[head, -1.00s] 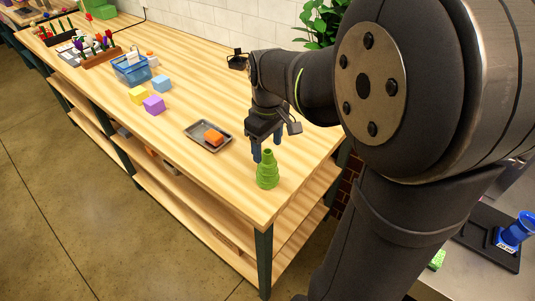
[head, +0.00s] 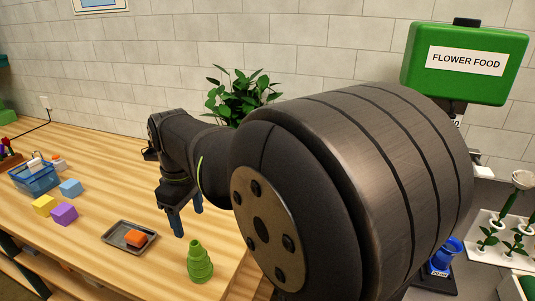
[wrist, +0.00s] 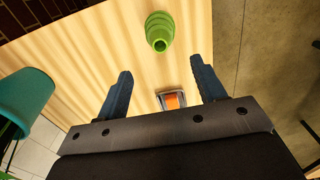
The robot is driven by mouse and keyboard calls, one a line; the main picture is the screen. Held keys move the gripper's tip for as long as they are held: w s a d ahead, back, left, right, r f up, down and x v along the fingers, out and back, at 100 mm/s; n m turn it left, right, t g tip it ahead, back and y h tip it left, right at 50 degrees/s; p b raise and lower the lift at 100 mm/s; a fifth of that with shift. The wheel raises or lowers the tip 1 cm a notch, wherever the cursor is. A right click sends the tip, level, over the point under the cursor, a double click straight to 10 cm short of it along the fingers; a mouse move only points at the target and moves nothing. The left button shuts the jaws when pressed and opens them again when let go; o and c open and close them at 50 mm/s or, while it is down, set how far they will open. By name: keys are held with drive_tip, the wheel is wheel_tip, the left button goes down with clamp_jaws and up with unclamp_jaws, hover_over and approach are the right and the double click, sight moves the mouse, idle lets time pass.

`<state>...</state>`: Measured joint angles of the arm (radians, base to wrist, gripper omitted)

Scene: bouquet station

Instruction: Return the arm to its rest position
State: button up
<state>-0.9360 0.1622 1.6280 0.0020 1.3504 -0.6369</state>
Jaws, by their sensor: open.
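My gripper (head: 187,222) is open and empty, above the wooden table (head: 75,245). In the wrist view its two blue-grey fingers (wrist: 160,85) stand wide apart with nothing between their tips. A green stepped cone (head: 200,263) stands upright on the table near its front right corner, apart from the gripper. It also shows in the wrist view (wrist: 160,31), beyond the fingertips. A grey tray (head: 115,237) with an orange block (head: 136,238) in it lies left of the gripper.
A leafy plant (head: 240,95) is behind my arm.

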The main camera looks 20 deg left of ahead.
sight(194, 243)
wheel_tip(194, 243, down, 11)
drive_tip(key=shift+f, duration=0.15)
drive_tip(key=shift+a+r, duration=0.1)
drive_tip(key=shift+r, duration=1.75)
